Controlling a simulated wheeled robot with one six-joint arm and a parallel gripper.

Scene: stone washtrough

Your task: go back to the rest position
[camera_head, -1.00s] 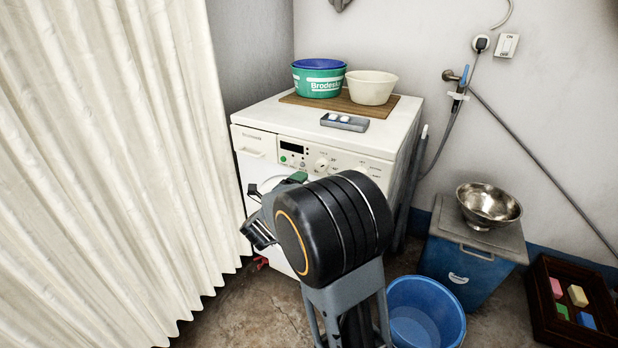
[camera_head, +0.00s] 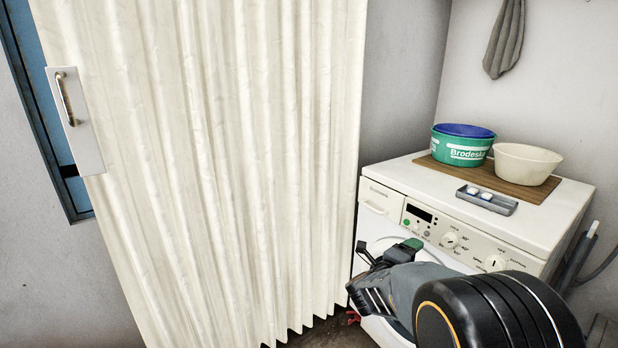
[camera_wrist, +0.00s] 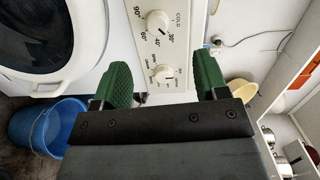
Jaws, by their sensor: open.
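My gripper (camera_wrist: 162,84) is open, its two green fingers apart with nothing between them in the wrist view. Beyond the fingers are the control panel and dials of the white washing machine (camera_wrist: 92,40). In the head view my gripper (camera_head: 392,252) is partly hidden by my own arm, in front of the washing machine (camera_head: 375,215) at the lower right. A small gap or contact with the machine's front cannot be judged.
A white folding curtain (camera_head: 210,150) with a handle (camera_head: 67,100) fills the left. On the machine, a wooden board (camera_head: 535,192) bears a green tub (camera_head: 460,150) and a cream bowl (camera_head: 527,163); a grey tray (camera_head: 505,207) lies in front. A blue bucket (camera_wrist: 22,125) stands below.

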